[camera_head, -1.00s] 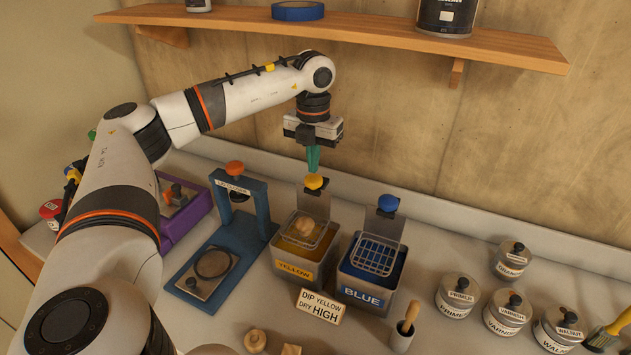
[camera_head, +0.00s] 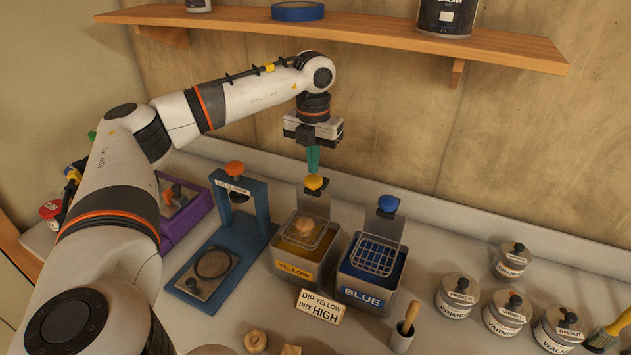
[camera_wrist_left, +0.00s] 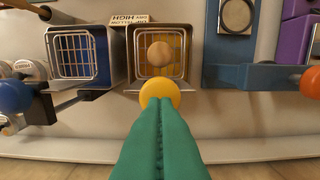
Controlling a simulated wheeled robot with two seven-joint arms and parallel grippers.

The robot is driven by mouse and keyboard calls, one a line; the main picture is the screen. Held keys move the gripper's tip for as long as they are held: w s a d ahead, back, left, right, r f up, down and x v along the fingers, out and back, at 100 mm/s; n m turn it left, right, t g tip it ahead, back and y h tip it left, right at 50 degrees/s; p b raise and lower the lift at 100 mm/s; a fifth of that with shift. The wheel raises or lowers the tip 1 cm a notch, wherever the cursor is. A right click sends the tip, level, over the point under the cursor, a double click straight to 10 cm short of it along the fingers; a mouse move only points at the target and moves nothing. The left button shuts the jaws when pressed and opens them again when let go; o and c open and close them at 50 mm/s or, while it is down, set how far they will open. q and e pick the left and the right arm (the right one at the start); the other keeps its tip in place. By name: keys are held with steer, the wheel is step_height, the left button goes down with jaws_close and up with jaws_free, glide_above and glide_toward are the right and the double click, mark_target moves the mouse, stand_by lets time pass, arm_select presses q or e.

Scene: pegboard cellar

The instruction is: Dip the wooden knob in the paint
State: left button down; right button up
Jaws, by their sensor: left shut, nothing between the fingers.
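The wooden knob (camera_head: 304,227) sits on the wire basket of the yellow paint tank (camera_head: 293,267), near the top of the tank. In the left wrist view the knob (camera_wrist_left: 159,54) lies on the wire grid, with yellow behind it. The yellow ball handle (camera_head: 313,181) tops the plate at the back of that tank. My left gripper (camera_head: 313,170) is shut and empty, its green fingertips pointing down right at the yellow handle; in the left wrist view the fingertips (camera_wrist_left: 158,103) overlap the handle's edge. My right gripper is out of view.
The blue paint tank (camera_head: 364,295) with its raised basket and blue handle (camera_head: 388,203) stands to the right. A sign (camera_head: 320,306) reads "DIP YELLOW DRY HIGH". A blue press-like stand (camera_head: 225,240) is at left. Several lidded tins stand right.

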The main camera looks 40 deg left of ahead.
arm_select(q)
steer(key=shift+f, duration=0.1)
stand_by(0.4)
steer(key=shift+f+b, duration=3.2)
steer(key=shift+f, duration=1.8)
steer(key=shift+r, duration=0.25)
steer(key=shift+r+p, duration=3.95)
steer(key=shift+r, duration=0.85)
step_height(320, 180, up, 5)
steer(key=p, duration=0.4)
glide_above(314, 195)
steer(key=shift+w+a+r, duration=0.1)
steer(key=shift+a, duration=0.1)
